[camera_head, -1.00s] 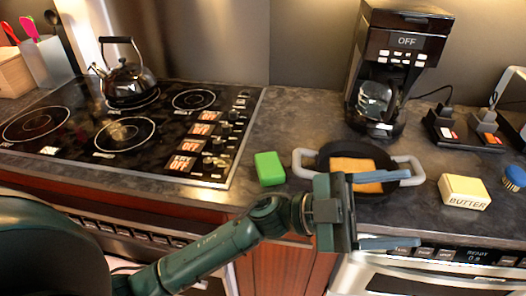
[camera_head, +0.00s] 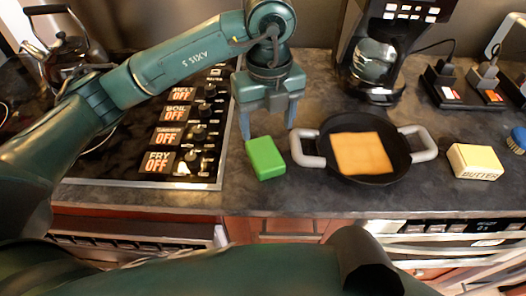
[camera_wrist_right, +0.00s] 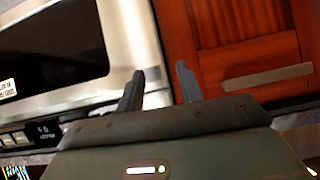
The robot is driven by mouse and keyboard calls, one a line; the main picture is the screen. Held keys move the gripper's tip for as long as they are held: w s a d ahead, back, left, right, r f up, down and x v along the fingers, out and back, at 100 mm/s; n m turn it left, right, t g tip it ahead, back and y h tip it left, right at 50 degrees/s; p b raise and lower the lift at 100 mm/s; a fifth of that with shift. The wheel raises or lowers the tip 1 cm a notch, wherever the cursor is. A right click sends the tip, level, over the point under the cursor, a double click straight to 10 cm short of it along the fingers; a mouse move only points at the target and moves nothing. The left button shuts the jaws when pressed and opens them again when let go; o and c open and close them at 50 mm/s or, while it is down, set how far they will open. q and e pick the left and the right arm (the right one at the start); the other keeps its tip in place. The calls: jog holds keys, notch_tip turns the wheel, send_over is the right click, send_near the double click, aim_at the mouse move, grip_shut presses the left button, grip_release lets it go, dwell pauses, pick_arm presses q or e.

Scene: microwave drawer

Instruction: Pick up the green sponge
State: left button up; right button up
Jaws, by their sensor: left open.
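The green sponge (camera_head: 265,158) lies on the dark counter (camera_head: 270,197), between the stove and the pan. My left gripper (camera_head: 268,130) points down just above and behind the sponge, with its two fingers apart and nothing between them. The fingertips look close to the sponge's far edge; I cannot tell whether they touch it. My right gripper (camera_wrist_right: 160,82) shows in the right wrist view, its fingers apart and empty, in front of a steel-framed appliance and a reddish wooden cabinet front.
A black pan (camera_head: 325,137) with a yellow-orange slab (camera_head: 362,153) stands right of the sponge, its handle close by. Butter (camera_head: 475,161) is farther right. The stove (camera_head: 225,150) is left, a coffee maker (camera_head: 385,50) behind. Counter in front of the sponge is clear.

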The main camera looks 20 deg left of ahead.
pick_arm(q)
send_over(265, 152)
jog(key=f, duration=0.4)
jog(key=shift+s+d+f, duration=0.25)
jog(key=shift+s+f, duration=0.05)
jog(key=shift+f, duration=0.05)
jog(key=shift+w+a+f+p, duration=0.15)
jog(key=shift+f+p, duration=0.3)
jog(key=shift+f, duration=0.9)
jog(key=shift+w+a+f+p, duration=0.15)
jog(key=shift+f+p, duration=0.3)
jog(key=shift+f, duration=0.85)
jog(key=shift+c, duration=0.5)
jog(key=c, duration=0.7)
notch_tip(265, 152, up, 10)
jog(key=shift+r+b, duration=0.1)
jog(key=shift+b, duration=0.65)
